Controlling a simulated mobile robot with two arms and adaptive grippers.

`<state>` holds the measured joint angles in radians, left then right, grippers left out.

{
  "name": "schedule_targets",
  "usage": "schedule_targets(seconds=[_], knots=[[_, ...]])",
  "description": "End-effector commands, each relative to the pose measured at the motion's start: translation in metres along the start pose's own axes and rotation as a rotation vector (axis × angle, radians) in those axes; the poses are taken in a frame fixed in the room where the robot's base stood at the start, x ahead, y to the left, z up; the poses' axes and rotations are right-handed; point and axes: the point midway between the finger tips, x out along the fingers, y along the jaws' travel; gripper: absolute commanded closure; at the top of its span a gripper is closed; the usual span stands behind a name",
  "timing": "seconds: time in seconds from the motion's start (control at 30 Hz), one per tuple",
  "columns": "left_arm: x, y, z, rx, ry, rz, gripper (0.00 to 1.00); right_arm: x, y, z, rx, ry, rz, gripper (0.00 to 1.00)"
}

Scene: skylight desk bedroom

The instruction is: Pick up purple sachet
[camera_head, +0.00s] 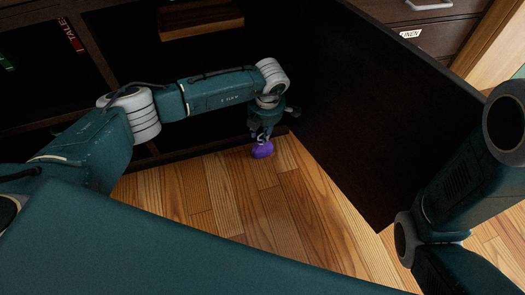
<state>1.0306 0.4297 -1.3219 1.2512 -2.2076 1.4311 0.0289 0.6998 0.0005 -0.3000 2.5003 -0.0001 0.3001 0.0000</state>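A small purple sachet (262,150) shows at the middle of the head view, close to the front edge of a dark cabinet and over the wooden floor. My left gripper (261,137) points down right above it, with its fingertips at the top of the sachet. The picture is too small to tell whether the fingers are closed on it or only touching, and whether the sachet is on the floor or just above it. My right arm (459,193) shows at the right edge, but its gripper is out of view.
A dark open cabinet (60,85) with books and a wooden box (200,18) stands behind my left arm. A large dark door panel (385,110) stands right of the gripper. Drawers (440,30) are at the upper right. The wooden floor (265,215) in front is clear.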

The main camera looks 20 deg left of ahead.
Motion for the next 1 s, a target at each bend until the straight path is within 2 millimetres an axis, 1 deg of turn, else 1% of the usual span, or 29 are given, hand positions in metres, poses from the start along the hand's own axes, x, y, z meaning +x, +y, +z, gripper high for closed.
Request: schedule_targets(seconds=[0.23, 0.3, 0.37, 0.77, 0.87, 1.0], knots=[[0.000, 0.001, 0.001, 0.000, -0.001, 0.001, 0.73, 0.000, 0.000, 0.000, 0.000, 0.001, 0.000, 0.10], [0.000, 0.001, 0.001, 0.000, -0.001, 0.001, 0.87, 0.000, 0.000, 0.000, 0.000, 0.001, 0.000, 0.10], [0.000, 0.001, 0.001, 0.000, -0.001, 0.001, 0.99, 0.000, 0.000, 0.000, 0.000, 0.001, 0.000, 0.10], [-0.001, 0.001, 0.000, 0.000, -0.002, 0.001, 1.00, 0.001, 0.000, 0.000, 0.000, 0.002, -0.001, 0.10], [-0.003, 0.001, 0.000, 0.000, -0.001, 0.001, 1.00, 0.005, 0.001, 0.001, 0.000, 0.002, -0.001, 0.10], [-0.010, 0.001, -0.003, -0.001, -0.001, 0.001, 1.00, 0.015, 0.003, 0.004, 0.000, 0.002, 0.000, 0.10]])
